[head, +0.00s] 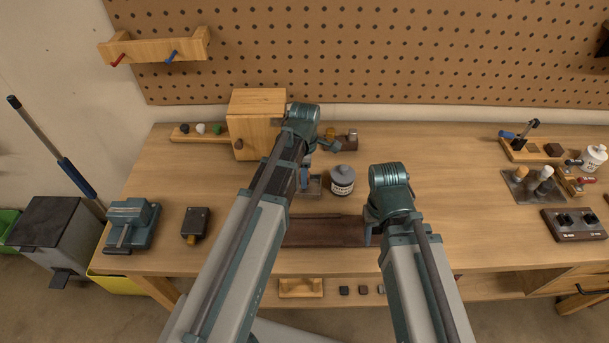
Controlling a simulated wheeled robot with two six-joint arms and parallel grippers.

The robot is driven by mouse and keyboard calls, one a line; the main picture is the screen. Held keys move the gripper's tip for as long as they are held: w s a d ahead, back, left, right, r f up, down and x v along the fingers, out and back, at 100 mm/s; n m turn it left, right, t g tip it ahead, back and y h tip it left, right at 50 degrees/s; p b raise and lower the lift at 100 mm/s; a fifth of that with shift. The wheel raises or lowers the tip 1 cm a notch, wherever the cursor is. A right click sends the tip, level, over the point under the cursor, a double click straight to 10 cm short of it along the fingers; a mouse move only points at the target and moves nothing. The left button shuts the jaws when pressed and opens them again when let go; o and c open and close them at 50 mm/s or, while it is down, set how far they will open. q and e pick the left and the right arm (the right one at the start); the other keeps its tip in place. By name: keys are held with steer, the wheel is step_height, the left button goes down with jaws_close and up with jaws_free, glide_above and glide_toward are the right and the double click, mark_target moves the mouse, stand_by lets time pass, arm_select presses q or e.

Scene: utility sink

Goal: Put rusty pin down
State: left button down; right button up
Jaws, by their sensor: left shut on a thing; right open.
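My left gripper (304,182) reaches down over a small grey metal tray (315,190) near the middle of the bench. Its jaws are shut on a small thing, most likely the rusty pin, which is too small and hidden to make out. I cannot tell whether it touches the tray. My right gripper (369,236) is open and empty, pointing down by the right end of a dark brown mat (325,232).
A labelled grey jar (342,181) stands just right of the tray. A wooden box (257,107) stands behind my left arm. A blue-grey vise (131,225) and a dark box (196,225) are at left. A switch box (573,225) is at right.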

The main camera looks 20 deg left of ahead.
arm_select(q)
steer(key=shift+f, duration=0.2)
arm_select(e)
steer(key=shift+f, duration=0.25)
arm_select(q)
steer(key=c, duration=0.5)
jaws_free()
steer(key=shift+r, duration=0.1)
arm_select(e)
steer(key=shift+r, duration=0.1)
arm_select(q)
steer(key=shift+r, duration=0.15)
arm_select(e)
steer(key=shift+r, duration=0.2)
